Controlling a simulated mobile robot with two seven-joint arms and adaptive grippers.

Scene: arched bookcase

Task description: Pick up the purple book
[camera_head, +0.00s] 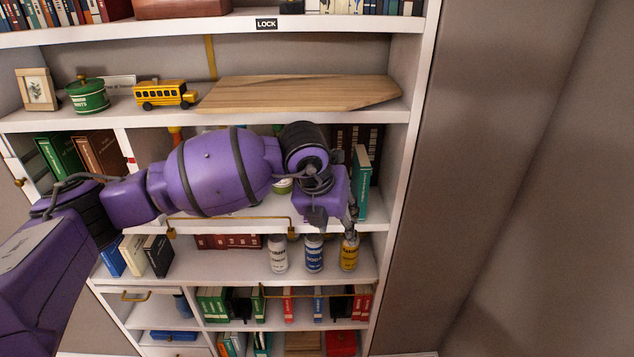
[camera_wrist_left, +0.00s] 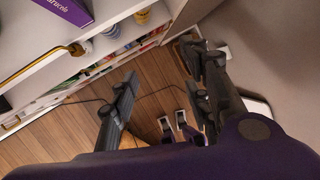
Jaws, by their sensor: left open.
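A purple book (camera_wrist_left: 66,8) with pale lettering shows at the top left edge of the left wrist view, on a white shelf. It is partly cut off by the frame. I cannot make it out in the head view, where my purple left arm covers part of the shelves. My left gripper (camera_head: 350,218) is at the right side of the bookcase, at the front of the shelf with the green book and above the yellow can. In the left wrist view its two dark fingers (camera_wrist_left: 162,85) are apart with nothing between them, pointing over the wooden floor. The book is beyond the left finger, apart from it.
A teal-green book (camera_head: 361,183) stands upright close to my gripper. White (camera_head: 278,254), blue (camera_head: 314,254) and yellow (camera_head: 349,254) cans stand on the shelf below. A wooden board (camera_head: 300,93) lies on the shelf above. The bookcase's right side panel (camera_head: 408,180) is close by.

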